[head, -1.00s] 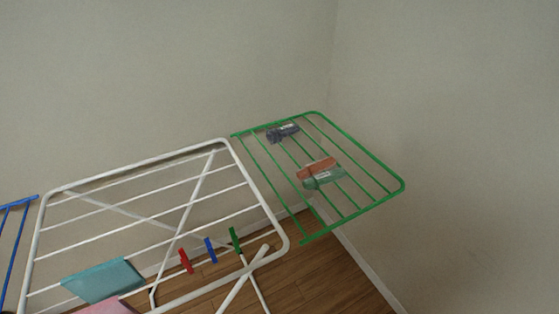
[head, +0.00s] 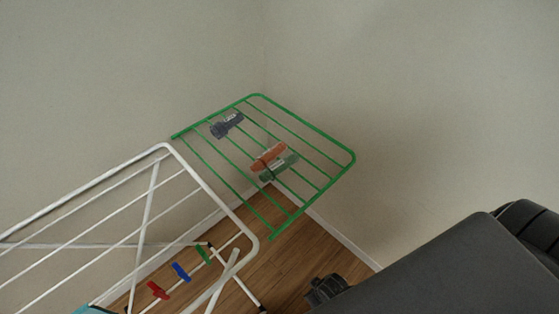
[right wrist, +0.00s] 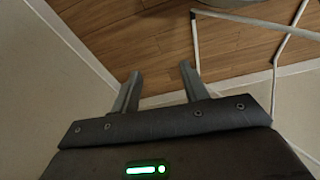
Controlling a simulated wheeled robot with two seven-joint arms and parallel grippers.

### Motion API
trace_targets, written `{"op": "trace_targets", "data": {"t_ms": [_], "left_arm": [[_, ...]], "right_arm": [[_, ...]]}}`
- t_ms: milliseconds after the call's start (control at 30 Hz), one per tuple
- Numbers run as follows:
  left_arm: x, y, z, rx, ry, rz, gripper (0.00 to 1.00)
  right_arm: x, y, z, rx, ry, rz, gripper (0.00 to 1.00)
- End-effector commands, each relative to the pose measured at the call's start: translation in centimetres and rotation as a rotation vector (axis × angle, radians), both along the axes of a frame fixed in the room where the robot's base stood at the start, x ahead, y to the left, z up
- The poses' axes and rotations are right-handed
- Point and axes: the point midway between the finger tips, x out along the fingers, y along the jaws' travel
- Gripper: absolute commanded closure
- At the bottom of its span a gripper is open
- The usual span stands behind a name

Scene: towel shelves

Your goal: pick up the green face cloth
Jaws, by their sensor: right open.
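A small grey-green folded or rolled item (head: 279,168), which may be the green face cloth, lies on the bars of the green rack wing (head: 318,130). An orange-brown item (head: 268,156) lies against it. My right arm comes in at the lower right of the head view, below and to the right of the wing. In the right wrist view my right gripper (right wrist: 160,88) is open, with nothing between its fingers and wood floor beyond them. No green cloth shows clearly in the wrist view. My left gripper is not in view.
A dark grey item (head: 226,124) lies farther back on the wing. The white rack frame (head: 185,165) stands at left, with red (head: 157,290), blue (head: 181,271) and green (head: 203,254) clips. A teal cloth corner shows at the bottom left. Walls close in behind and right.

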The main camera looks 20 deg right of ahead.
Motion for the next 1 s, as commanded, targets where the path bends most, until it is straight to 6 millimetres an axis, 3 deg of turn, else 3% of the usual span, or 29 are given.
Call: {"op": "trace_targets", "data": {"t_ms": [33,200,467,600,700,1000], "left_arm": [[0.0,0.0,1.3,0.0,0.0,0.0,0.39],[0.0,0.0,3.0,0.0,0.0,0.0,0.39],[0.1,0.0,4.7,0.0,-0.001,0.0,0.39],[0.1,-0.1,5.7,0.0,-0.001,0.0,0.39],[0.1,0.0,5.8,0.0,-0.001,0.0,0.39],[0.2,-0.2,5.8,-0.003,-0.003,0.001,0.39]], "right_arm": [[1.9,0.5,4.1,0.005,-0.032,0.007,0.55],[5.4,1.6,15.0,0.012,-0.097,0.027,0.55],[6.8,2.3,27.4,0.01,-0.18,0.056,0.55],[8.3,3.7,34.3,0.016,-0.275,0.117,0.55],[10.9,6.0,38.2,0.019,-0.393,0.221,0.55],[17.5,14.3,44.3,0.048,-0.692,0.578,0.55]]}}
